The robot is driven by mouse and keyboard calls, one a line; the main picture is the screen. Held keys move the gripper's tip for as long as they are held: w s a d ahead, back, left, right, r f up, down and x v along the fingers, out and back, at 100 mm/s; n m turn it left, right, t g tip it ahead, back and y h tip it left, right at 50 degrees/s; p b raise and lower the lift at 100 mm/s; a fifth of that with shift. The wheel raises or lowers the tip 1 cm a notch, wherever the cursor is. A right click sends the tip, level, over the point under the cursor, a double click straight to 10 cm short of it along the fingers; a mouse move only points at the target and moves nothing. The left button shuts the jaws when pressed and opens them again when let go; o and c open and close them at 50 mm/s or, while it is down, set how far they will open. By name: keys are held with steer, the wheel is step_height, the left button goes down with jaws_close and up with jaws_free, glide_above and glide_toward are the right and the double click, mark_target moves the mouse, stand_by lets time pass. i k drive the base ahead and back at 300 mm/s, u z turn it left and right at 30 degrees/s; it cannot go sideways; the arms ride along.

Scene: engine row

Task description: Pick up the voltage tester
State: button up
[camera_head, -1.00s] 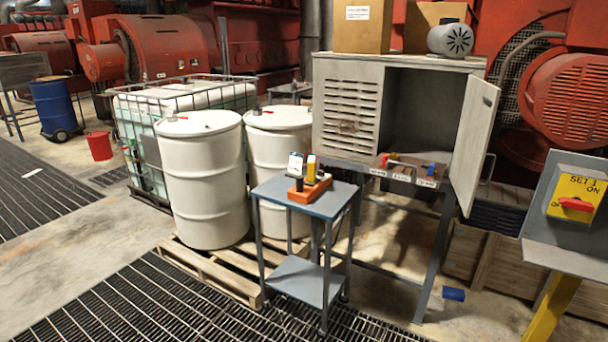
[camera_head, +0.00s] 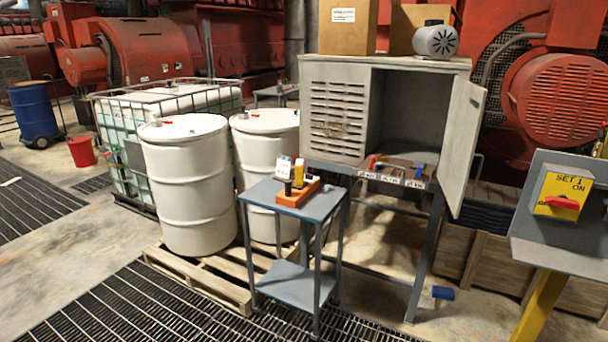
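A small stand with an orange base (camera_head: 298,196) sits on the top of a grey-blue two-tier cart (camera_head: 262,190). Two upright devices stand in it: a yellow one with dark parts (camera_head: 299,171) on the right and a white-and-black one (camera_head: 283,168) on the left. One of these may be the voltage tester; at this size I cannot tell which. My gripper is not in view.
White drums (camera_head: 186,190) on a wooden pallet (camera_head: 205,283) stand left of the cart. An open grey cabinet (camera_head: 338,112) on legs is behind it, its door (camera_head: 466,148) swung out. A yellow switch box (camera_head: 563,193) is at right. Floor grating lies in front.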

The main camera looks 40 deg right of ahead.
mark_target(299, 165)
steer(key=i, duration=0.9)
steer(key=u, duration=0.05)
